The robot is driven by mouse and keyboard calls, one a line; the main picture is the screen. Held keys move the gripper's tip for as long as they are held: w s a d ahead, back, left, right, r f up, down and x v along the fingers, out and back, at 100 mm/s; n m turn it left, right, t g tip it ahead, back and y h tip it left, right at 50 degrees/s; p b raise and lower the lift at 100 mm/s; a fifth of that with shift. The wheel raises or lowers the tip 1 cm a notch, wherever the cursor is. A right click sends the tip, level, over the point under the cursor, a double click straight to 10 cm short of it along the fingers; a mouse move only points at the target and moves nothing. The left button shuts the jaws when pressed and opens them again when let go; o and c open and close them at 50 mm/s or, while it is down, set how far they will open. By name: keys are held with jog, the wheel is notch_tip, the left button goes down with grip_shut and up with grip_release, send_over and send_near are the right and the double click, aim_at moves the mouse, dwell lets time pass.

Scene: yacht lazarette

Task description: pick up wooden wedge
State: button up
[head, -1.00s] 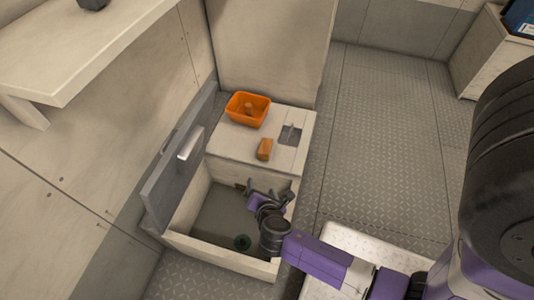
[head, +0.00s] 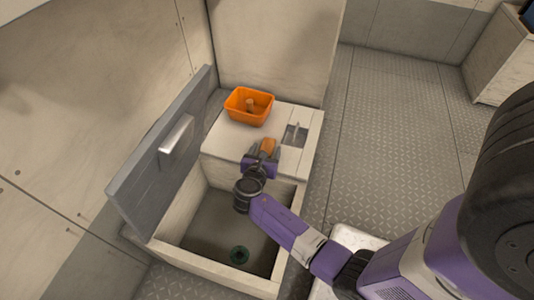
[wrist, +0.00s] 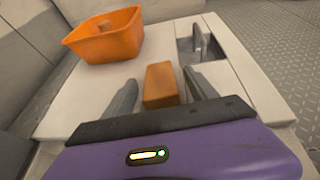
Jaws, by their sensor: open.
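The wooden wedge, an orange-brown block (head: 268,146), lies on the white top of the locker; it also shows in the wrist view (wrist: 160,85). My gripper (head: 262,153) is open, low over the locker top, with its near end partly covering the block in the head view. In the wrist view the two grey fingers (wrist: 161,90) stand on either side of the block, with a gap visible at each side. I cannot tell whether either finger touches it.
An orange bin (head: 248,107) with a small brown object (head: 250,104) in it stands behind the block. A recess with a grey upright plate (head: 295,134) is to the right. The open locker well (head: 225,231) is in front, its grey lid (head: 165,160) raised at left.

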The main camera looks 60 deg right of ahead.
jog(key=shift+x, duration=0.9)
jog(key=shift+c, duration=0.3)
grip_shut()
jog(key=shift+r, duration=0.1)
